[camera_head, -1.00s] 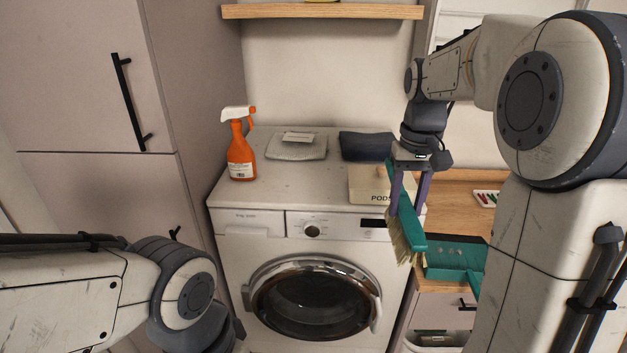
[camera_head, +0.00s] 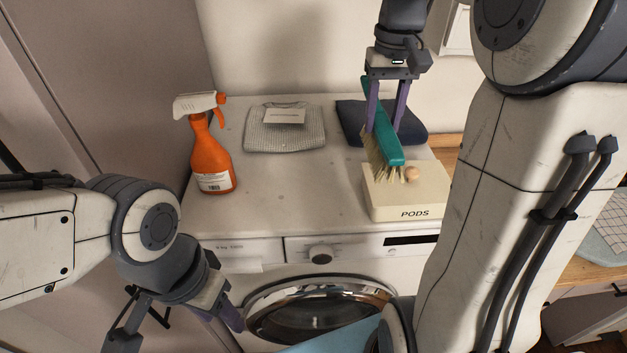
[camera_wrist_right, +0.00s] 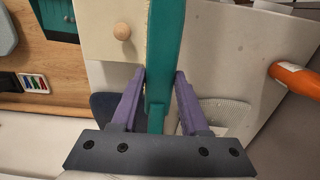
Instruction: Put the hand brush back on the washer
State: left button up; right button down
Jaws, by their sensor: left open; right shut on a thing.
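The hand brush (camera_head: 381,125) has a teal back and pale bristles. My right gripper (camera_head: 387,112) is shut on it and holds it tilted over the back right part of the washer top (camera_head: 285,190). Its bristle end overlaps the cream PODS box (camera_head: 405,200) in the head view; I cannot tell if they touch. In the right wrist view the brush (camera_wrist_right: 166,50) runs between the purple fingers (camera_wrist_right: 155,95), beside the box (camera_wrist_right: 108,30). My left gripper (camera_head: 178,322) is open and empty, low in front of the washer.
An orange spray bottle (camera_head: 210,160) stands at the washer's left. A folded grey cloth (camera_head: 284,132) and a dark folded cloth (camera_head: 412,133) lie at the back. The middle front of the top is clear. A teal dustpan (camera_wrist_right: 52,14) shows in the wrist view.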

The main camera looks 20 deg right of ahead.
jog(key=a+f+p, duration=0.1)
jog(key=a+f, duration=0.2)
jog(key=w+a+f+p, duration=0.1)
jog(key=a+f+p, duration=0.1)
jog(key=a+f, duration=0.2)
jog(key=a+f+p, duration=0.1)
jog(key=a+f, duration=0.2)
jog(key=a, duration=0.1)
jog(key=shift+w+f+p, duration=0.25)
jog(key=shift+p, duration=0.1)
jog(key=shift+f, duration=0.1)
jog(key=shift+s+a+f+b, duration=0.15)
jog(key=shift+f+b, duration=0.3)
jog(key=shift+f, duration=0.25)
jog(key=shift+c, duration=2.1)
grip_release()
jog(key=shift+r, duration=0.1)
